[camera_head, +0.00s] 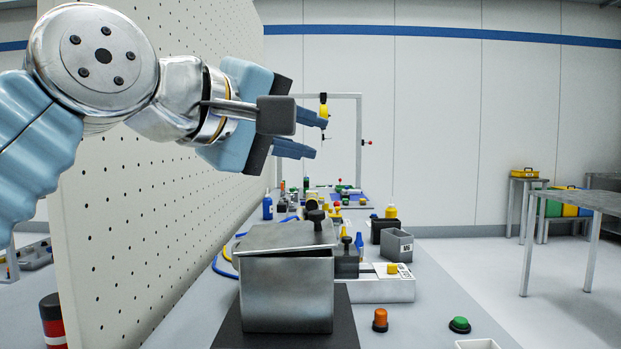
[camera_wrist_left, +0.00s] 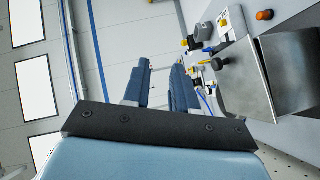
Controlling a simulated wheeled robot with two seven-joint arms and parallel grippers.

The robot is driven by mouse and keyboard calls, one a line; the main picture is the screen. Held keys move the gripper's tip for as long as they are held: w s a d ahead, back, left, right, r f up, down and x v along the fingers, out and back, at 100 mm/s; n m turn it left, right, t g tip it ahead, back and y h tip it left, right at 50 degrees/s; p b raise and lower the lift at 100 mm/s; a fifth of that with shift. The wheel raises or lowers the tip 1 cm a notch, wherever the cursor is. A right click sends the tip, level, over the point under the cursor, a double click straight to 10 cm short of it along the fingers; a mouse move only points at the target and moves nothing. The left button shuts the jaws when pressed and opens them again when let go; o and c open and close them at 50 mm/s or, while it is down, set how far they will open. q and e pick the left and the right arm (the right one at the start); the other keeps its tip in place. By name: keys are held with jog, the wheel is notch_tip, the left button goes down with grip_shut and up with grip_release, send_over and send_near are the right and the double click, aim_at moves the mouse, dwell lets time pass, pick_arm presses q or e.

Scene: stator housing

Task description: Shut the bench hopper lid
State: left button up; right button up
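The bench hopper is a grey metal box (camera_head: 287,295) standing on a dark mat on the bench. Its metal lid (camera_head: 280,237) lies over the top, looking slightly tilted, with a dark knob (camera_head: 316,219) towards its right side. Whether the lid is fully seated is hard to tell. In the left wrist view the lid (camera_wrist_left: 242,80) and box (camera_wrist_left: 291,70) are at the right, with the knob (camera_wrist_left: 219,63) showing. My left gripper (camera_head: 319,137) is above the lid, apart from it, with fingers spread and empty; its fingers also show in the left wrist view (camera_wrist_left: 160,68). My right gripper is out of view.
A perforated panel (camera_head: 170,190) runs along the bench's left. Beside and behind the hopper are a grey bin (camera_head: 396,246), a white box (camera_head: 385,287) and several small parts. An orange button (camera_head: 380,319) and a green button (camera_head: 459,325) are at the front right.

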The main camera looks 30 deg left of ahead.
pick_arm(q)
jog(key=o, duration=0.3)
jog(key=s+f+m+b, duration=0.1)
jog(key=m, duration=0.1)
jog(key=s+a+f+m+b, duration=0.1)
jog(key=f, duration=0.1)
jog(key=s+a+f+m+t+b, duration=0.1)
jog(key=f+m, duration=0.1)
jog(key=shift+s+a+m, duration=0.15)
jog(key=shift+m, duration=0.15)
jog(key=shift+o, duration=0.2)
jog(key=m+h+b, duration=0.2)
jog(key=m+b, duration=0.2)
jog(key=m, duration=0.6)
send_near(311, 214)
jog(key=shift+t, duration=0.3)
jog(key=x, duration=0.6)
jog(key=p+x, duration=0.1)
jog(key=x, duration=0.2)
jog(key=shift+w+f, duration=0.25)
grip_shut()
